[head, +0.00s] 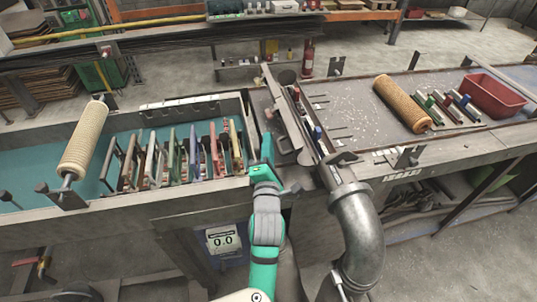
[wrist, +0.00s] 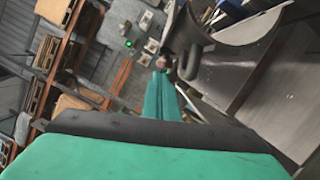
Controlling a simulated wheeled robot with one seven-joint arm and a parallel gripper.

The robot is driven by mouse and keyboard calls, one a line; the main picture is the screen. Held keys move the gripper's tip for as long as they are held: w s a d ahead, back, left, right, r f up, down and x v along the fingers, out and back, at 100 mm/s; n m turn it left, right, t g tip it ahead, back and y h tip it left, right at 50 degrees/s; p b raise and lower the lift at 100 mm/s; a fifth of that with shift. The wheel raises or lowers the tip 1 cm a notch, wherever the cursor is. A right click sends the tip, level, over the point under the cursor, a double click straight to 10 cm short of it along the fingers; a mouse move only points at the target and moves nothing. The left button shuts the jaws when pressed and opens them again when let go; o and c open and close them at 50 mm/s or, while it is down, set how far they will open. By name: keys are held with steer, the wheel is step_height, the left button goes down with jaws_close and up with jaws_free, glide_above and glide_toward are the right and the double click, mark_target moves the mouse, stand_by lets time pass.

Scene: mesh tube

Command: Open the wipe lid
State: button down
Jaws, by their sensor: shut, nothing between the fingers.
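My gripper (head: 266,143) is at the centre of the head view, pointing up beside the metal unit between the two benches. Its green fingers (wrist: 163,78) are together in the wrist view, with nothing seen between them. A long grey metal plate (head: 282,108), possibly the wipe lid, lies tilted just beyond and right of the fingertips. In the wrist view a dark bent metal piece (wrist: 192,62) and a small pinkish knob (wrist: 161,62) are close to the fingertips. I cannot tell whether they touch. No part is clearly marked as the lid.
A left trough (head: 120,202) holds several coloured upright frames and a pale roller (head: 84,138). A thick grey pipe (head: 358,222) stands close right of my arm. The right bench holds a brown roller (head: 402,103) and a red bin (head: 492,95). Its middle is mostly clear.

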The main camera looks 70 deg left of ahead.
steer(key=w, duration=0.1)
steer(key=w+r, duration=0.1)
steer(key=w, duration=0.1)
steer(key=w+a, duration=0.1)
steer(key=shift+w+r, duration=0.15)
steer(key=shift+r, duration=0.15)
